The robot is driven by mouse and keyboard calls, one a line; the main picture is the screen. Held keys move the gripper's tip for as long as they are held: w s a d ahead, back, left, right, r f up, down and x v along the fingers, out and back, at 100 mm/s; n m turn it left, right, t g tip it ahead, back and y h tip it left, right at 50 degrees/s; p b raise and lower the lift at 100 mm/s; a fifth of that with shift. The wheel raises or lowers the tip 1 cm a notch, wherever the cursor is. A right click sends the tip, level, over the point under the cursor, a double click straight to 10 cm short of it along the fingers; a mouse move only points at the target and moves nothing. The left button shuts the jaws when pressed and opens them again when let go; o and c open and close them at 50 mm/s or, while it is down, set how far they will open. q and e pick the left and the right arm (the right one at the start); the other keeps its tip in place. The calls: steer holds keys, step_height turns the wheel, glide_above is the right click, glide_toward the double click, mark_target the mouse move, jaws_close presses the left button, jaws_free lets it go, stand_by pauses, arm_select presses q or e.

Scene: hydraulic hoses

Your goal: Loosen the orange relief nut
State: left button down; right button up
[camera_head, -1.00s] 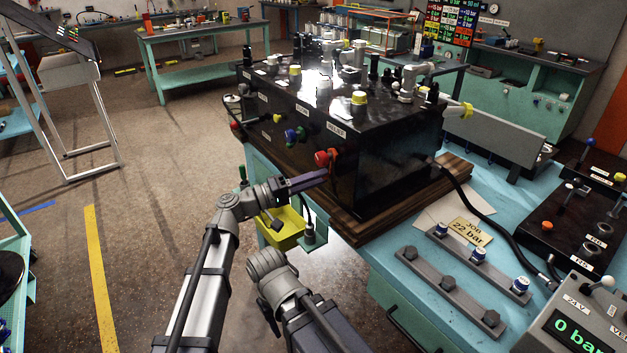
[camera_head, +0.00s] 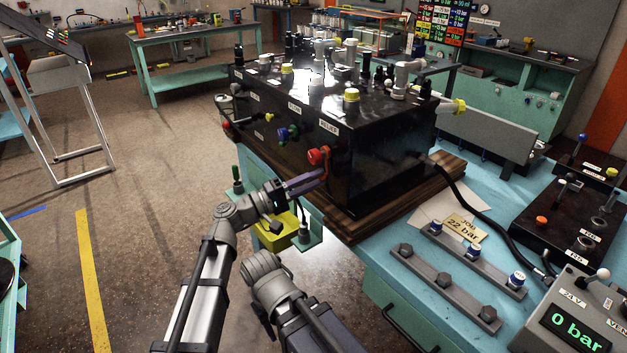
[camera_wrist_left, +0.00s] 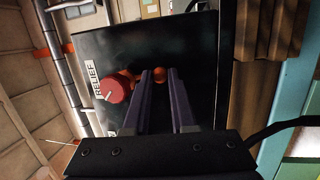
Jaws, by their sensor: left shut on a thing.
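The orange relief nut (camera_wrist_left: 159,75) shows between the fingertips of my left gripper (camera_wrist_left: 160,78) in the left wrist view. The gripper is shut on it, with the two purple fingers on either side. The red knob (camera_wrist_left: 116,88) sits beside it, next to the RELIEF label (camera_wrist_left: 94,79). In the head view, my left gripper (camera_head: 322,176) reaches the front face of the black block (camera_head: 385,165), just below the red knob (camera_head: 318,155). The fingers mostly hide the nut there. My right arm shows low in the picture, but its gripper does not.
The block stands on a wooden board (camera_head: 447,180) on the blue bench (camera_head: 385,262). A black hose (camera_head: 480,205) runs right. A display (camera_head: 577,331) reads 0 bar; a card (camera_head: 463,227) reads 22 bar.

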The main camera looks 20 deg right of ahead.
arm_select(q)
steer(key=c, duration=0.7)
jaws_free()
steer(key=shift+c, duration=0.2)
steer(key=shift+a, duration=0.1)
steer(key=b+v, duration=0.1)
steer(key=v, duration=0.6)
steer(key=shift+a, duration=0.3)
steer(key=shift+s, duration=0.1)
